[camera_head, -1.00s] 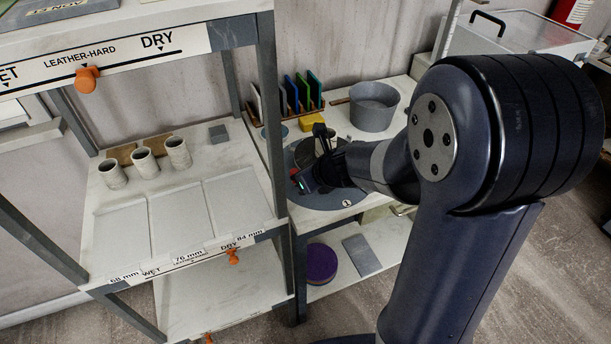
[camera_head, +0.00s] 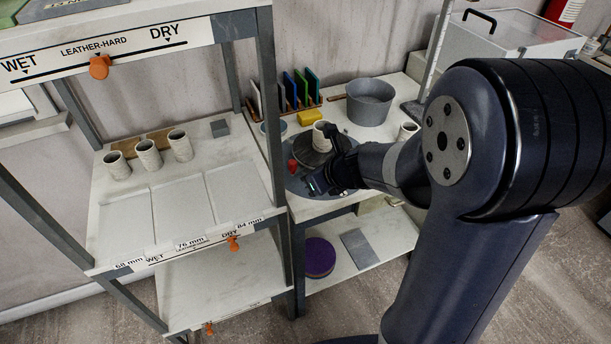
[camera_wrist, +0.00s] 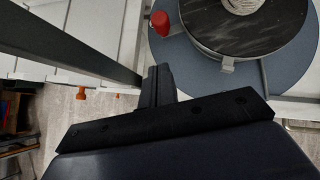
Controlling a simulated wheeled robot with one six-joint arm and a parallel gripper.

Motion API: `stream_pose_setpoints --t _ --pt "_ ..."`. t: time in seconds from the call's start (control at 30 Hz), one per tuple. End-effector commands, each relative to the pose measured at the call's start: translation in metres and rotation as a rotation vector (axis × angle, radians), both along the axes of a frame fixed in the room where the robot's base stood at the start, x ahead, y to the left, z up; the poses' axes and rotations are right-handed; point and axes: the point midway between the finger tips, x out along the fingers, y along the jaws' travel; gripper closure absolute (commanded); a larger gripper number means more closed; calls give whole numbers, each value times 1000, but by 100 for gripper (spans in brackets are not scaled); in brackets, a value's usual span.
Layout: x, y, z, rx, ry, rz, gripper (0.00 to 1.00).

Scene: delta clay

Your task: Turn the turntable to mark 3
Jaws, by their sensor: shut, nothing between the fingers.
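The turntable is a blue-grey disc (camera_wrist: 296,62) on the low bench, with a dark round wheel head (camera_wrist: 210,28) on it. A pale ribbed cup (camera_head: 320,136) stands on the wheel head; part of it shows in the wrist view (camera_wrist: 242,5). A red knob (camera_wrist: 160,20) sits at the disc's left edge; it also shows in the head view (camera_head: 293,165). My gripper (camera_wrist: 158,82) is shut and empty, just outside the disc's near left edge, apart from the knob. In the head view my gripper (camera_head: 318,183) hides the near part of the disc. I can read no mark number now.
A shelf rack (camera_head: 271,110) with a grey post stands close at the left, holding several cups. Behind the turntable are a grey bucket (camera_head: 370,103), a yellow block (camera_head: 311,118) and upright coloured cards (camera_head: 302,90). A purple disc (camera_head: 319,258) lies on the lower shelf.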

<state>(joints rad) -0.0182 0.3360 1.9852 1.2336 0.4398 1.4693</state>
Motion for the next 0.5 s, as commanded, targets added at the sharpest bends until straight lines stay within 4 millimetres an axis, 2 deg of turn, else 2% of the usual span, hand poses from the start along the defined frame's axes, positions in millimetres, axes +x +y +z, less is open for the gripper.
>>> stream_pose_setpoints --t 0.03,0.5 --pt "-4 -3 11 0 -5 0 100" --pt "-48 -28 62 0 -5 0 100"
